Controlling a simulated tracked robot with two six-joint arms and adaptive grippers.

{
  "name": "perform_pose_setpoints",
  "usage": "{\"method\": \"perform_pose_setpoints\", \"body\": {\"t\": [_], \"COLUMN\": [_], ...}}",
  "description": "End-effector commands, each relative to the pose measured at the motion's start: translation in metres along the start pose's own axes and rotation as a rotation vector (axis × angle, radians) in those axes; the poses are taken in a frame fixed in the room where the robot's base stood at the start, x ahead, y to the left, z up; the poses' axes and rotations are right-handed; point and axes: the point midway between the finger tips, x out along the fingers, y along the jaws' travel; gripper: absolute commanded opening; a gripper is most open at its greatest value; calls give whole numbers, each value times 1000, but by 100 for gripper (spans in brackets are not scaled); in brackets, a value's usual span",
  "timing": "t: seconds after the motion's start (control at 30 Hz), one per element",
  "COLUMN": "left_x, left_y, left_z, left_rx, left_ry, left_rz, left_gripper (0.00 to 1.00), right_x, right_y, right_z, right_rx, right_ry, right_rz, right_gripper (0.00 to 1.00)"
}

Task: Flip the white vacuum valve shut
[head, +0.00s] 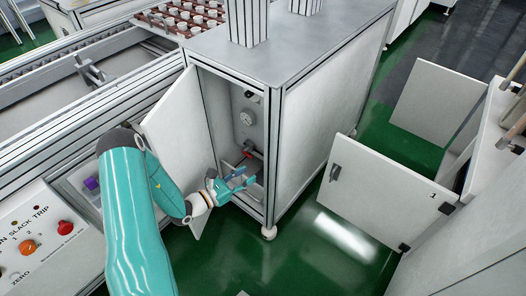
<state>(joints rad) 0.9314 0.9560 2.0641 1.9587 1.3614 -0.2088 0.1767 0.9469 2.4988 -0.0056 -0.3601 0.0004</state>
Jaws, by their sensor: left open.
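An open cabinet (287,140) shows a narrow inside with a round pale dial or gauge (246,118). I cannot make out a white valve for certain; the low part of the inside is partly hidden by my gripper. My left gripper (247,179) is at the cabinet opening, low down, just below the red part. Its fingers are apart, and I see nothing held between them. Whether it touches any fitting I cannot tell. My right gripper is not in view.
The cabinet's white door (171,125) stands open on the left, close to my left arm. A panel with an orange knob (28,247) and red button (65,227) is at lower left. Other open white doors (385,188) stand at right. Green floor (310,240) between is clear.

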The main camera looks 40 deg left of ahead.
Motion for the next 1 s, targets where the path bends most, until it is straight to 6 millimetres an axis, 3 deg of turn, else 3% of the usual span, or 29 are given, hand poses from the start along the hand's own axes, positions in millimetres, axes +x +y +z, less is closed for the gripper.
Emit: {"method": "perform_pose_setpoints", "body": {"t": [0.03, 0.1, 0.2, 0.33, 1.0], "left_x": [-6, -12, -12, 0, 128], "left_y": [23, 43, 56, 59, 82], "left_z": [-5, -3, 0, 2, 11], "left_rx": [3, 9, 13, 15, 13], "left_ry": [-29, -58, -76, -80, -78], "left_rz": [78, 149, 194, 197, 192], "left_gripper": [41, 41, 41, 41, 41], "right_x": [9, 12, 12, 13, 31], "right_y": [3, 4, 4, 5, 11], "right_z": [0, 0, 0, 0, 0], "right_rx": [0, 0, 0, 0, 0], "right_ry": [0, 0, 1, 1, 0], "right_rz": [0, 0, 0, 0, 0], "right_gripper": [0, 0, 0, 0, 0]}}
